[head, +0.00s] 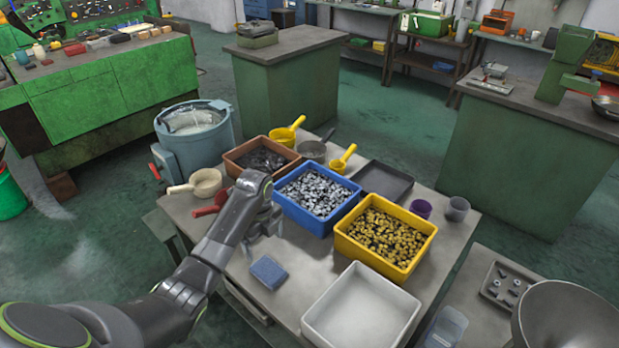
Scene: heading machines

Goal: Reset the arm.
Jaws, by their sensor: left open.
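My left arm comes in from the lower left and reaches over the near left part of the grey table (251,264). My left gripper (272,226) is at its end, small and partly hidden by the wrist. It is open and seems empty, close to the left side of the blue bin (292,217) of silvery parts. A blue block (268,272) lies on the table just below the gripper, apart from it. My right gripper is not in view.
A yellow bin (385,238) of brass-coloured parts, an empty white tray (361,308), a brown bin (262,157) and a dark tray (382,181) crowd the table. Scoops, including a red one (208,209), lie behind my arm. A blue-grey drum (195,137) stands behind the table.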

